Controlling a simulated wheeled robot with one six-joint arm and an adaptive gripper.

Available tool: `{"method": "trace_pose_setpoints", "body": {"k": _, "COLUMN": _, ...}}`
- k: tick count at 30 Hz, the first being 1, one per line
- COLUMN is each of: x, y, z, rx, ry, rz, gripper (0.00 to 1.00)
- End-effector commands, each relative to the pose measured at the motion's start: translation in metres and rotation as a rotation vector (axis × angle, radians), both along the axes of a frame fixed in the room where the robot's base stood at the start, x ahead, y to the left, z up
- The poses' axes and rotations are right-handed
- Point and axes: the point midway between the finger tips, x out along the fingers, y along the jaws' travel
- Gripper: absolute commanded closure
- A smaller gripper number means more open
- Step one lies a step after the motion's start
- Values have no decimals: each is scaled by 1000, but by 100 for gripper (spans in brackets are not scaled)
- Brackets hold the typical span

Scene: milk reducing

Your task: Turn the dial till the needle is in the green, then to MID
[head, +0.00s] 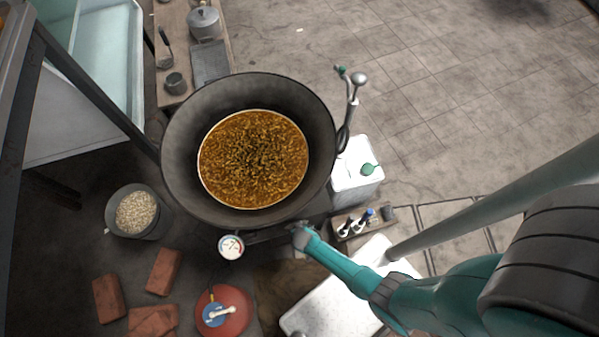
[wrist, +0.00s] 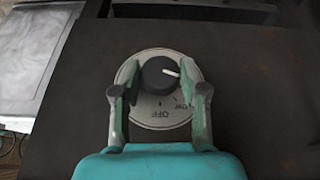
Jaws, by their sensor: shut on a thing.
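The dial (wrist: 158,74) is a black knob on a round pale plate (wrist: 160,113), seen in the wrist view. OFF and LOW show upside down on the plate. The knob's white mark points to the right, above LOW; MID cannot be read. My gripper (wrist: 160,82) has one finger on each side of the knob and is shut on it. In the head view my gripper (head: 302,236) is at the stove's front edge, under the wok's rim. The round gauge (head: 231,247) hangs left of it, with a white face and coloured edge; its needle is too small to read.
A big dark wok (head: 180,168) of bubbling brown stuff stands behind my gripper. A red gas bottle (head: 238,302), bricks (head: 164,271) and a bucket (head: 119,225) are at the left. A small bottle rack (head: 355,226) and white table (head: 305,315) are close by my arm.

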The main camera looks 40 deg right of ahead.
Motion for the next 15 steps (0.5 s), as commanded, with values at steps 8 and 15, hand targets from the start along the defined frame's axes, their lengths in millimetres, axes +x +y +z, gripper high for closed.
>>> {"method": "trace_pose_setpoints", "body": {"k": 8, "x": -1, "y": 2, "z": -1, "rx": -144, "ry": 61, "rz": 3, "gripper": 92}}
{"method": "trace_pose_setpoints", "body": {"k": 15, "x": -1, "y": 1, "z": -1, "rx": -189, "ry": 77, "rz": -2, "gripper": 92}}
